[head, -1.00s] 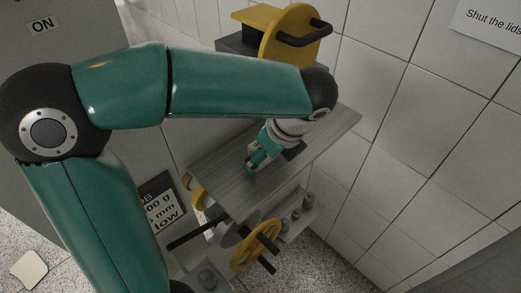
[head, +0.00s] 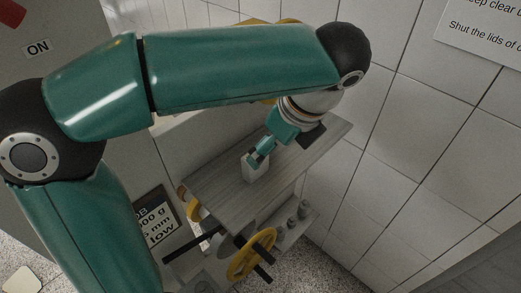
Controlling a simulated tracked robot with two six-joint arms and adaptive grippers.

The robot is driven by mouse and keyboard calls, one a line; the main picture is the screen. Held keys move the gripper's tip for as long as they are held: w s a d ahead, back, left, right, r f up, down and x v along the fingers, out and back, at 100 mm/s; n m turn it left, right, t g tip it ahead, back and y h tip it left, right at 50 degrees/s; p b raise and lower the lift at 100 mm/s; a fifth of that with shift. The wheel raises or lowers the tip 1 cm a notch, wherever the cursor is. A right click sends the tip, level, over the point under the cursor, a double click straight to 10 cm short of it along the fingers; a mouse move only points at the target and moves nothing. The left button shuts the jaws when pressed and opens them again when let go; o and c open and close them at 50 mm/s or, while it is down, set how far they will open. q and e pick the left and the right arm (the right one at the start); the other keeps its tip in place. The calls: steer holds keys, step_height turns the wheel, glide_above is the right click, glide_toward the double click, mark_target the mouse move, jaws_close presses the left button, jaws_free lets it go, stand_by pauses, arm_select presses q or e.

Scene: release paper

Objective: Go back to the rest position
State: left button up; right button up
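My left arm comes in from the left and arches over the scene. Its teal gripper (head: 259,153) points down and to the left over a grey wood-grain shelf (head: 215,190). A small pale block (head: 257,171) stands on the shelf directly below the fingertips. The fingertips overlap the block's top edge in the picture; I cannot tell whether they touch it, nor whether the fingers are open or shut. My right gripper is not in view.
A yellow handwheel (head: 252,254) and small grey weights (head: 292,220) sit below the shelf. A dark label plate (head: 158,222) is on the left. A tiled wall (head: 400,150) bounds the right side. A yellow part behind is mostly hidden by my arm.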

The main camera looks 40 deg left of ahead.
arm_select(q)
steer(key=shift+v, duration=1.1)
